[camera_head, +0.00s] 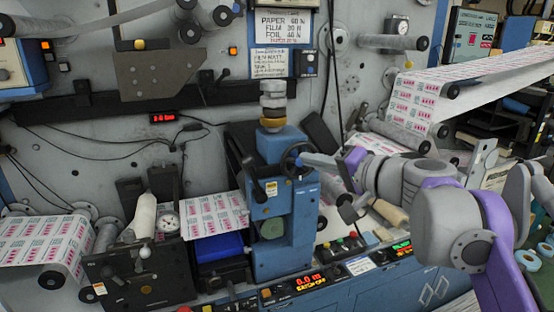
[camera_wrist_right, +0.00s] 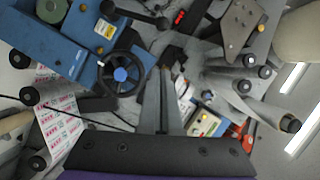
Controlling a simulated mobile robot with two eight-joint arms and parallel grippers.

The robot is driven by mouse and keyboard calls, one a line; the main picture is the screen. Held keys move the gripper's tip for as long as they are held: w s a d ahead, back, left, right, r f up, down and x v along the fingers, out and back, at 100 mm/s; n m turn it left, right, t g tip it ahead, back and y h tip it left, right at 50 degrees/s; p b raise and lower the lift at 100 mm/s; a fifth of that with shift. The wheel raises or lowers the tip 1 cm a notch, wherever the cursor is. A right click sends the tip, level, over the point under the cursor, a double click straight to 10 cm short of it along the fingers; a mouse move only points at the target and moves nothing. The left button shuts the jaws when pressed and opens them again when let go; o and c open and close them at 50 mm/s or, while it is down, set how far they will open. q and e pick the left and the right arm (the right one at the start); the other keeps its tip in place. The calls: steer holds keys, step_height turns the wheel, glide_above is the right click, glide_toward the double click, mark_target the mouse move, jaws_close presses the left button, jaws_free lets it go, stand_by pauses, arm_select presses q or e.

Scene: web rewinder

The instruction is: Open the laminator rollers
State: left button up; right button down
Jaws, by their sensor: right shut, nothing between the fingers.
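The laminator is a blue upright unit (camera_head: 283,205) in the middle of the head view, with a printed web running to its left side. A black handwheel (camera_head: 298,160) is on its upper right side. In the right wrist view the handwheel (camera_wrist_right: 143,62) has a blue hub and stands left of the fingers. The rollers are mostly hidden by the blue housing. My right gripper (camera_head: 334,163) comes in from the right, close to the handwheel. In the wrist view its fingers (camera_wrist_right: 166,80) are shut and empty, beside the wheel's rim; contact cannot be told. My left gripper is out of view.
A control panel (camera_head: 310,283) with buttons and red and green displays runs below the laminator. A black unit (camera_head: 140,275) with a white handle and gauge stands to the left. Printed web on rollers (camera_head: 430,95) lies at upper right. A cable hangs behind the handwheel.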

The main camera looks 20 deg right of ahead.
mark_target(254, 179)
steer(key=s+a+f+x, duration=0.1)
steer(key=a+x, duration=0.1)
steer(key=x, duration=1)
steer(key=shift+w+a, duration=0.2)
steer(key=shift+a, duration=0.15)
steer(key=shift+f, duration=0.1)
